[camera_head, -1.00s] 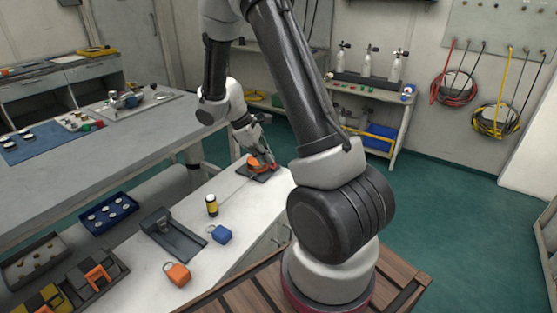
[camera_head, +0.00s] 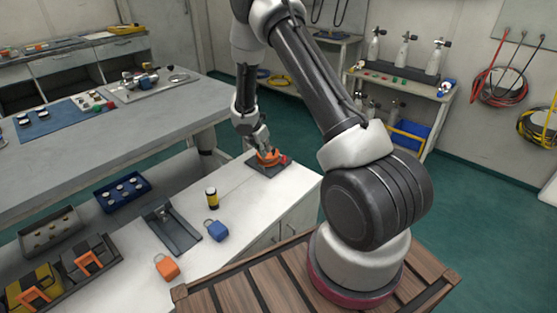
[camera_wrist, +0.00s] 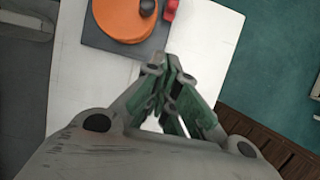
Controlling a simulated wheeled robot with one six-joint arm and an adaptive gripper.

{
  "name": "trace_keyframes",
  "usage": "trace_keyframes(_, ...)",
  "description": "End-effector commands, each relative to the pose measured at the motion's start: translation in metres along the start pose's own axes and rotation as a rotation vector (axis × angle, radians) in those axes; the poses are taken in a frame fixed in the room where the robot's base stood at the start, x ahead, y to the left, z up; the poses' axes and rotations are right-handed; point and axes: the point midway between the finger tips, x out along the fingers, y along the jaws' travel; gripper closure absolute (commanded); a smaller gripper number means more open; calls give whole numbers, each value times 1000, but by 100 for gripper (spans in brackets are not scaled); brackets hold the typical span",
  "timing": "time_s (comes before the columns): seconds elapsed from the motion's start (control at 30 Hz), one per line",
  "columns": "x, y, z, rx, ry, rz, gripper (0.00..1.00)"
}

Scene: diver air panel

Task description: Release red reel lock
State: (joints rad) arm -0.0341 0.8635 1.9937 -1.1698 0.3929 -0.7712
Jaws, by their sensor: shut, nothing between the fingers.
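The orange reel (camera_head: 267,159) sits on a dark base plate (camera_head: 257,168) at the far end of the white counter. A small red part (camera_head: 284,158) is at the reel's right edge. In the wrist view the orange reel (camera_wrist: 122,16) is at the top, cut off by the frame, with the red part (camera_wrist: 170,9) to its right. My gripper (camera_wrist: 166,66) is shut and empty, its fingertips just below the plate's edge in that picture. In the head view my gripper (camera_head: 263,147) is over or just behind the reel; contact cannot be told.
A yellow-black cylinder (camera_head: 211,197), a blue tagged block (camera_head: 216,231), an orange tagged block (camera_head: 167,267) and a dark bracket (camera_head: 173,230) stand on the nearer counter. A grey workbench (camera_head: 110,135) is to the left. The counter between cylinder and reel is clear.

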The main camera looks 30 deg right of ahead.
Motion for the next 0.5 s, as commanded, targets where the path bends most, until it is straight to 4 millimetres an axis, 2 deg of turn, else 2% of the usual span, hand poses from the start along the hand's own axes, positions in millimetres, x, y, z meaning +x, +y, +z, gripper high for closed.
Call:
trace_keyframes(0.27,5,-1,0,3,0,-2,100)
trace_keyframes(0.37,17,-1,0,3,0,-4,100)
trace_keyframes(0.5,44,-2,0,4,1,-5,100)
